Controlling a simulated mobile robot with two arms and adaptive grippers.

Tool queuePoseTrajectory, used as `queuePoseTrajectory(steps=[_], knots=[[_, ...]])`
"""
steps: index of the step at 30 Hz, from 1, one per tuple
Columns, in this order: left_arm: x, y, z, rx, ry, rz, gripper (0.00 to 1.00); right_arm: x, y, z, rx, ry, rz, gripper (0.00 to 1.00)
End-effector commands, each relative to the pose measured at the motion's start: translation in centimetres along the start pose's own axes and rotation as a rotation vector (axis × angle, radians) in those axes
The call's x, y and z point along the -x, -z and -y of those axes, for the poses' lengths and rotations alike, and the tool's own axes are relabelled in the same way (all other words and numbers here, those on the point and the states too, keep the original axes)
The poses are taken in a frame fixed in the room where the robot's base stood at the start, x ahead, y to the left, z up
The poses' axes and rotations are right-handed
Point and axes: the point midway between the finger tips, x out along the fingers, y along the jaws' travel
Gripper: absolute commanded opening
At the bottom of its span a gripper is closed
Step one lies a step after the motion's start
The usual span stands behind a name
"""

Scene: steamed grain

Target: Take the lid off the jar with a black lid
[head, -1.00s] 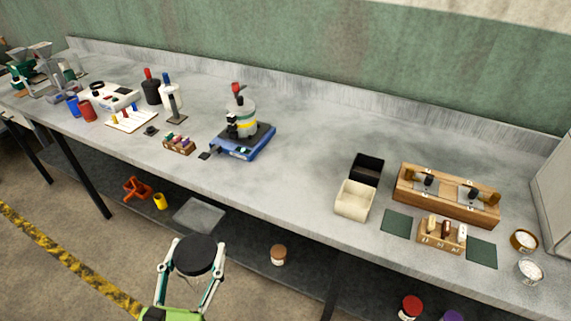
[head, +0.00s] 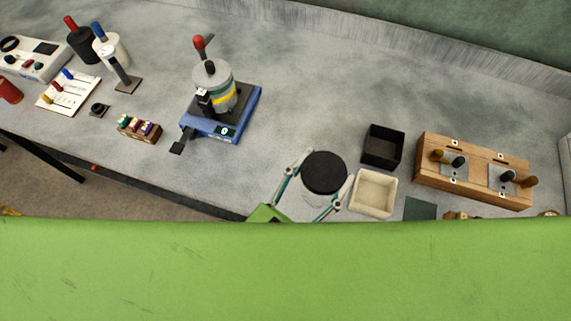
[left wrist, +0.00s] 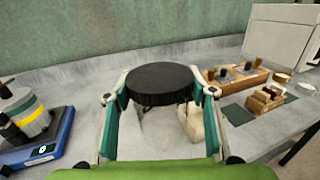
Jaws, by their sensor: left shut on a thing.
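The jar with a black lid (head: 324,171) is between the fingers of my left gripper (head: 326,176), which is shut on it. The lid is a flat black disc on top of a clear glass body, partly visible below it. In the left wrist view the black lid (left wrist: 160,82) sits on the jar between the two teal fingers (left wrist: 160,110). The jar is near the counter's front edge, left of the cream box; whether it touches the counter I cannot tell. My right gripper is not in view.
A cream open box (head: 374,193) and a black open box (head: 383,146) are just right of the jar. A wooden fixture (head: 475,172) stands farther right. A blue scale (head: 245,112) carrying a grey device is to the left.

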Motion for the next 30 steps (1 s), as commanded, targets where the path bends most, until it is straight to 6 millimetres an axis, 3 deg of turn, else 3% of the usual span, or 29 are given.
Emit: queuePoseTrajectory(steps=[2, 5, 16, 21, 30], knots=[[-0.2, -0.6, 1.1, -0.001, 0.030, 0.003, 0.00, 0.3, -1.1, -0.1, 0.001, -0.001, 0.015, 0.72], [-0.5, -0.2, 1.0, -0.005, 0.046, 0.002, 0.00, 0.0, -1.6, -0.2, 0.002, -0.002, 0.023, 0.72], [-2.9, 4.0, -7.3, -0.008, 0.045, 0.002, 0.00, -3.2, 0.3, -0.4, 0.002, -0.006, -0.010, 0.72], [-3.5, 7.3, -9.4, -0.004, 0.045, 0.001, 0.00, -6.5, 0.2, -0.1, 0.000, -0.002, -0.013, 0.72], [-4.0, 8.8, -11.1, 0.000, 0.045, 0.000, 0.00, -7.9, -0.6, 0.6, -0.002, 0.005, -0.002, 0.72]])
